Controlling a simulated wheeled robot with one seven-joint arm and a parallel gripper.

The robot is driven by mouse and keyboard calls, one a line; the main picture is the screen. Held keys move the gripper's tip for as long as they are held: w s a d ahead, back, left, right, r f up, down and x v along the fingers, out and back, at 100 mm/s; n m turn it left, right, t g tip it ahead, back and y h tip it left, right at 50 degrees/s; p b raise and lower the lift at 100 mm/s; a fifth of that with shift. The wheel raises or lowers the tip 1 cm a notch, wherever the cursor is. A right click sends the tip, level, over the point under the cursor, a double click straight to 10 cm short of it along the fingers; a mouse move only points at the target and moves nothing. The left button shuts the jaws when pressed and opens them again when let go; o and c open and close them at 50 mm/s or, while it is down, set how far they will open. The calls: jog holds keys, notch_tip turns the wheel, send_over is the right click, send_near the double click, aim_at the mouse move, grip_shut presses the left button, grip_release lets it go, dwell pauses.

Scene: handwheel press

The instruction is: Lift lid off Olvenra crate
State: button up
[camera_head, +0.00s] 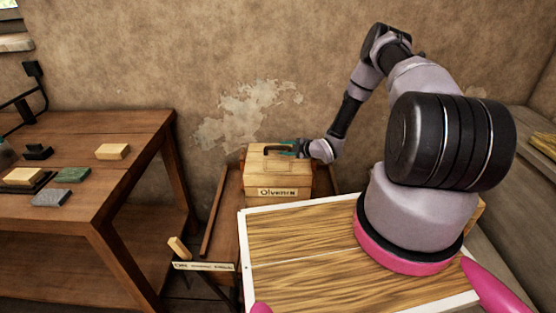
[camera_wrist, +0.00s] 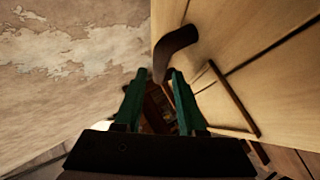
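The Olvenra crate (camera_head: 278,190) is a light wooden box with a white name label on its front. Its lid (camera_head: 258,168) sits on top and bears a dark bent handle (camera_head: 267,150). My gripper (camera_head: 290,149) reaches in from the right at handle height. In the wrist view, its green fingers (camera_wrist: 159,75) stand apart, with the dark handle (camera_wrist: 176,42) at their tips. A gap seems to show beside the handle; whether a finger touches it is unclear. The lid seems seated on the crate.
A workbench (camera_head: 100,210) with several small blocks stands at the left. A white-edged wooden board (camera_head: 300,245) lies in front, under my arm. A plastered wall (camera_head: 220,60) rises close behind the crate. A labelled strip (camera_head: 203,266) shows at the lower left.

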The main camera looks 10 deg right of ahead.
aim_at(280, 147)
jog(key=shift+x, duration=1.5)
grip_shut()
jog(key=shift+r, duration=0.1)
